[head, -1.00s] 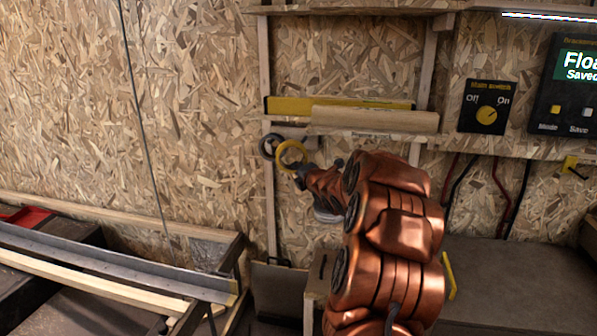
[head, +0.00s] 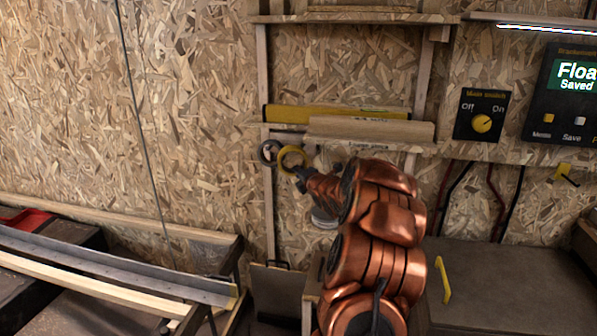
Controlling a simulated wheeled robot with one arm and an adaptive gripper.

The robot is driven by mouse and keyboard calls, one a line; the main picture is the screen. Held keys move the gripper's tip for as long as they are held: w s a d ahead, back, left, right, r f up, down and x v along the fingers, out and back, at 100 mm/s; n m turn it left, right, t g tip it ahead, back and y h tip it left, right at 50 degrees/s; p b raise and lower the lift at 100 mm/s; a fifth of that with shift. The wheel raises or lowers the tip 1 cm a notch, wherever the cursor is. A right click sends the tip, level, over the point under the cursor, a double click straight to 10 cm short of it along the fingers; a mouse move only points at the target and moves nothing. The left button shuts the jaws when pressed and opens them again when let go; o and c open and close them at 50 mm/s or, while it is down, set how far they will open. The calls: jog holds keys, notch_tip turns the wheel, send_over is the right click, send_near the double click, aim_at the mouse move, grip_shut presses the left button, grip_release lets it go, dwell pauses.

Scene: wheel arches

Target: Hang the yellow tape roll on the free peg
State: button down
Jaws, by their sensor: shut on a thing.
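The yellow tape roll (head: 283,152) is a ring held up by the shelf frame on the chipboard wall. My gripper (head: 298,170) is shut on its lower right rim, though the fingers are small and partly hidden by my wrist. A dark grey tape roll (head: 262,154) hangs just left of the yellow roll, by the frame's upright; the two look close or overlapping. Pegs are hard to make out; a pale bit shows behind the yellow roll, and I cannot tell whether the roll is around a peg.
A shelf (head: 350,140) above carries a yellow level (head: 285,114) and a wooden roll-like piece (head: 370,129). A switch panel (head: 481,114) is at right. A bench with metal rails (head: 120,262) is lower left. A yellow handle (head: 442,279) sits by my arm.

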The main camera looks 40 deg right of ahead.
jog(key=shift+w+d+f+p, duration=0.1)
jog(key=shift+w+d+p, duration=0.7)
jog(key=shift+p, duration=0.9)
jog(key=shift+w+d+p, duration=0.45)
jog(key=shift+d+p, duration=0.5)
jog(key=shift+p, duration=0.75)
jog(key=shift+w+d+p, duration=0.15)
jog(key=shift+d+p, duration=0.15)
jog(key=shift+p, duration=0.3)
jog(key=shift+w+d+p, duration=0.45)
jog(key=shift+d+p, duration=0.15)
jog(key=shift+p, duration=0.6)
jog(key=shift+w+d+f+b, duration=0.45)
jog(key=shift+d+f, duration=0.15)
jog(key=shift+f, duration=0.1)
jog(key=c, duration=1.1)
grip_release()
jog(key=shift+s, duration=0.1)
